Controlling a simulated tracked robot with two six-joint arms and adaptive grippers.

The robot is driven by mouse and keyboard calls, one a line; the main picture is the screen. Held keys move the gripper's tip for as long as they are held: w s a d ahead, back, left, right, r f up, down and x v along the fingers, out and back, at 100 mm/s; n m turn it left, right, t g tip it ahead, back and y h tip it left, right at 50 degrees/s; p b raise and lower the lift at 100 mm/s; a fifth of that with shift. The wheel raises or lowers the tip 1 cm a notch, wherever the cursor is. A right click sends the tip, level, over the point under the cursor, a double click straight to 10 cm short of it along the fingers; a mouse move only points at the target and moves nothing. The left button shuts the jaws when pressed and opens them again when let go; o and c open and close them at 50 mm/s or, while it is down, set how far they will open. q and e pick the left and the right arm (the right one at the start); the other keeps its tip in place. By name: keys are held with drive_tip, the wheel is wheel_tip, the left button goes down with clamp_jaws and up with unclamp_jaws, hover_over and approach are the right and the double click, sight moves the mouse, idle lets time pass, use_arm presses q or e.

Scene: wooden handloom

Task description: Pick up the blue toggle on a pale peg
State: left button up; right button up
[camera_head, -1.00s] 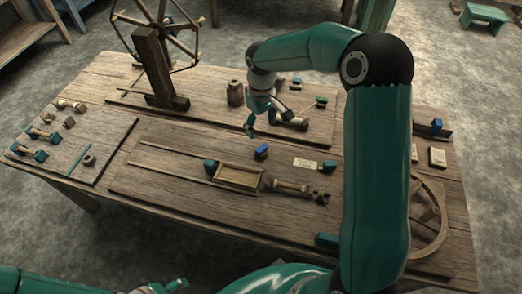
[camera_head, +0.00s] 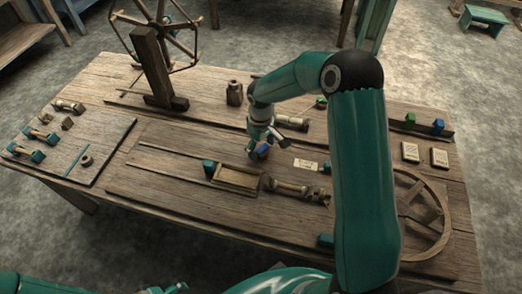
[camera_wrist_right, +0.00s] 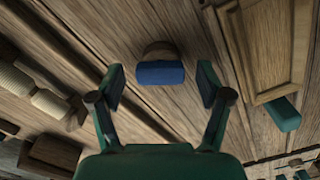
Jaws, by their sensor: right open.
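The blue toggle (camera_wrist_right: 160,73) has a rounded blue cap on a pale wooden peg (camera_wrist_right: 160,49) and stands at the middle of the bench. In the head view, the toggle (camera_head: 264,151) is partly covered by my right gripper (camera_head: 257,153). In the right wrist view, my right gripper (camera_wrist_right: 160,84) is open, with one finger to each side of the blue cap and a visible gap on both sides. Whether the fingers are level with the cap is hard to tell. My left gripper (camera_head: 172,288) shows only in part at the bottom edge.
A shallow wooden frame (camera_head: 236,177) with a teal block (camera_head: 209,167) lies just left of the toggle. A turned spindle (camera_head: 294,188) and pale label cards (camera_head: 306,165) are close by. A spoked wheel (camera_head: 425,214) lies at right; a dark post (camera_head: 158,70) stands at the back.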

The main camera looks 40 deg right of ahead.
drive_tip(key=c, duration=0.8)
drive_tip(key=shift+c, duration=0.3)
drive_tip(key=shift+r, duration=0.15)
